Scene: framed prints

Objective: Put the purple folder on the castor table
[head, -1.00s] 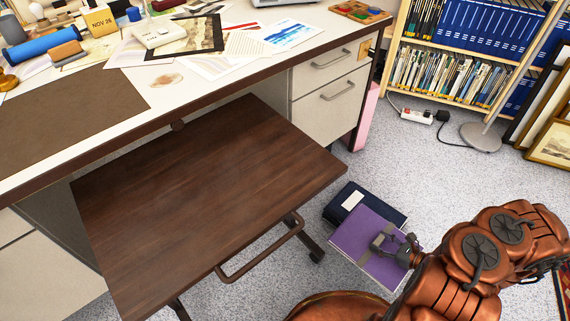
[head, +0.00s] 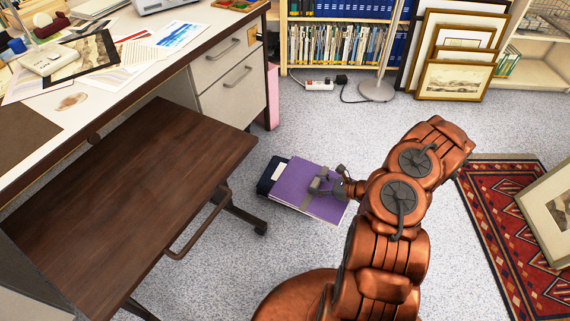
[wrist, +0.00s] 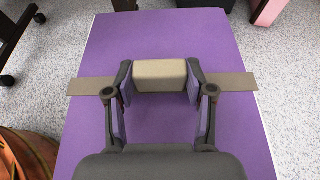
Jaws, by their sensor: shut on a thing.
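The purple folder (head: 290,186) lies flat in the head view, on the floor side of the castor table, overlapping a dark blue folder (head: 267,177). I cannot tell whether it is clear of what is beneath it. My gripper (head: 323,184) is over it. In the wrist view, my gripper (wrist: 160,82) is shut on the beige raised grip (wrist: 160,72) at the middle of the purple folder (wrist: 150,30), with a flat strap running out to both sides. The castor table (head: 135,185) is a low dark wood table to the left, its visible top bare.
A desk (head: 120,95) with papers stands behind and partly over the castor table. The table has a bar handle (head: 197,225) on its near side. A patterned rug (head: 490,215) and framed prints (head: 455,65) are at right. Carpet between is clear.

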